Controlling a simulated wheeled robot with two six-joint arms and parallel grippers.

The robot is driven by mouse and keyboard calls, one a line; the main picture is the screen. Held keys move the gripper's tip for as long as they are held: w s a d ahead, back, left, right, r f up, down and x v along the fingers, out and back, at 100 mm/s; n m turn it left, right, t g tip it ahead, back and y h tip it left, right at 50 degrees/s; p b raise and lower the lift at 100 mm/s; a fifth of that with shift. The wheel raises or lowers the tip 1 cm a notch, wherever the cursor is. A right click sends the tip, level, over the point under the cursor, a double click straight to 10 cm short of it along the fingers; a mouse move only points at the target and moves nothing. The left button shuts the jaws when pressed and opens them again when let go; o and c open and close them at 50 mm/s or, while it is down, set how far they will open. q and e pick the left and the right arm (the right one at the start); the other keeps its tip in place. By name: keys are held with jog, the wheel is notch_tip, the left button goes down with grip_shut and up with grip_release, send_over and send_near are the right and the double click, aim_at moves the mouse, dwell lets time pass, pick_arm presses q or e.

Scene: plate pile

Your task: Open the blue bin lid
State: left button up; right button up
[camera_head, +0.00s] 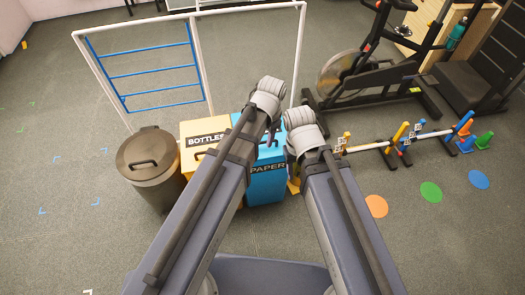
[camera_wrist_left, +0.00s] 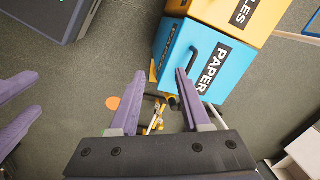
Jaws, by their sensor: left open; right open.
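The blue bin (camera_head: 265,187) stands in the middle of the head view, marked PAPER and partly covered by my arms. In the left wrist view its blue lid (camera_wrist_left: 208,92) lies flat and looks closed, with a black handle (camera_wrist_left: 193,60) on it. My left gripper (camera_wrist_left: 160,72) is open and empty. Its right finger overlaps the lid's left edge in that view; contact cannot be told. My right gripper shows at the left edge of the left wrist view (camera_wrist_left: 37,93), its fingers apart and empty, away from the bin. In the head view the arms mostly hide both grippers.
A yellow bin (camera_head: 190,159) marked BOTTLES stands beside the blue one, with a dark round bin (camera_head: 160,180) to its left. A white frame with blue bars (camera_head: 155,91) stands behind. An exercise bike (camera_head: 345,75) and low hurdles (camera_head: 370,147) are right.

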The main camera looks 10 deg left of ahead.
aim_at(265, 142)
pick_arm(q)
jog(key=w+f+m+t+b, duration=0.1)
jog(key=w+f+m+b, duration=0.4)
jog(key=w+f, duration=0.5)
jog(key=b, duration=0.2)
jog(key=shift+w+a+b, duration=0.2)
jog(key=shift+w+b, duration=0.15)
pick_arm(e)
notch_tip(265, 142, down, 10)
jog(key=shift+f, duration=0.2)
pick_arm(q)
jog(key=shift+f, duration=0.1)
jog(key=f+b, duration=0.2)
jog(key=w+f+b, duration=0.1)
jog(key=f+b, duration=0.4)
jog(key=shift+w+a+f+b, duration=0.2)
jog(key=shift+a+f+b, duration=0.05)
jog(key=shift+f+b, duration=0.1)
pick_arm(e)
notch_tip(265, 142, down, 8)
jog(key=shift+r, duration=0.15)
pick_arm(q)
jog(key=shift+r, duration=0.1)
pick_arm(e)
jog(key=shift+d, duration=0.1)
pick_arm(q)
grip_shut()
pick_arm(e)
jog(key=shift+r, duration=0.1)
